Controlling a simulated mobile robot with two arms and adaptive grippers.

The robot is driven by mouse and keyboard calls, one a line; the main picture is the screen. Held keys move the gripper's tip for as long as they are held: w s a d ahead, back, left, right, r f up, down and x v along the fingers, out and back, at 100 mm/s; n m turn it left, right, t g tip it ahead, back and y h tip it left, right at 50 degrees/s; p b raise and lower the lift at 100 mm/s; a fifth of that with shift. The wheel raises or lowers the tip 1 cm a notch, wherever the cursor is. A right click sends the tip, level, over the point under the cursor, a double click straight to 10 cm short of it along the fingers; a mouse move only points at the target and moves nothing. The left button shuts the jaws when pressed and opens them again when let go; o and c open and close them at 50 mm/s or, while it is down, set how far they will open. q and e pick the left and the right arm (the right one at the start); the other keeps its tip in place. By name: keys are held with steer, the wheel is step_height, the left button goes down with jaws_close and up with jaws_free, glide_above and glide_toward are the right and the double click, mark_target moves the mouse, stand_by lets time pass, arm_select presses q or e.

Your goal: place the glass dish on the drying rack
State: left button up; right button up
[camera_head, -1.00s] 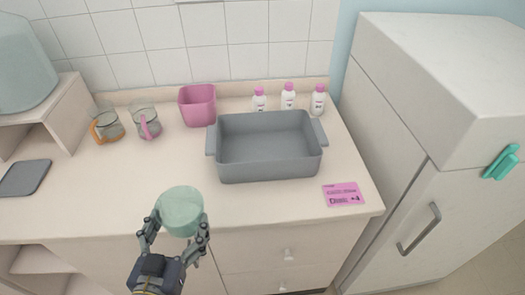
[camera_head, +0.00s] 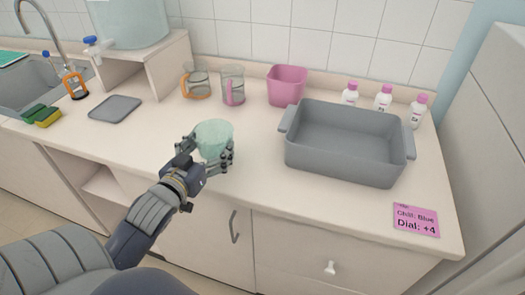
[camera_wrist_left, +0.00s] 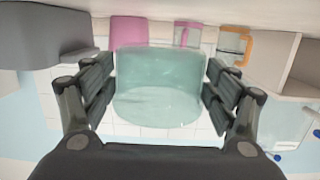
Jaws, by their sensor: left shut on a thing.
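The glass dish (camera_head: 215,138) is a pale green, translucent round vessel. My left gripper (camera_head: 206,155) is shut on it and holds it near the counter's front edge, left of the grey bin. In the left wrist view the dish (camera_wrist_left: 160,88) sits between both fingers of the left gripper (camera_wrist_left: 158,95). I see no thing that is clearly a drying rack; a flat grey tray or mat (camera_head: 115,108) lies on the counter at the left. My right gripper is not in view.
A deep grey bin (camera_head: 345,165) stands right of the dish. A pink container (camera_head: 287,87), two glass mugs (camera_head: 195,82) and several pink-capped bottles (camera_head: 383,98) stand behind. A sponge (camera_head: 42,115) and sink are at far left. Counter between mat and dish is clear.

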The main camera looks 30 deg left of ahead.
arm_select(q)
steer(key=p, duration=0.1)
glide_above(253, 164)
steer(key=shift+w+f, duration=0.2)
steer(key=shift+f, duration=2.05)
steer(key=shift+s+f, duration=0.1)
steer(key=shift+f, duration=0.1)
steer(key=o, duration=1.2)
steer(key=shift+o, duration=0.2)
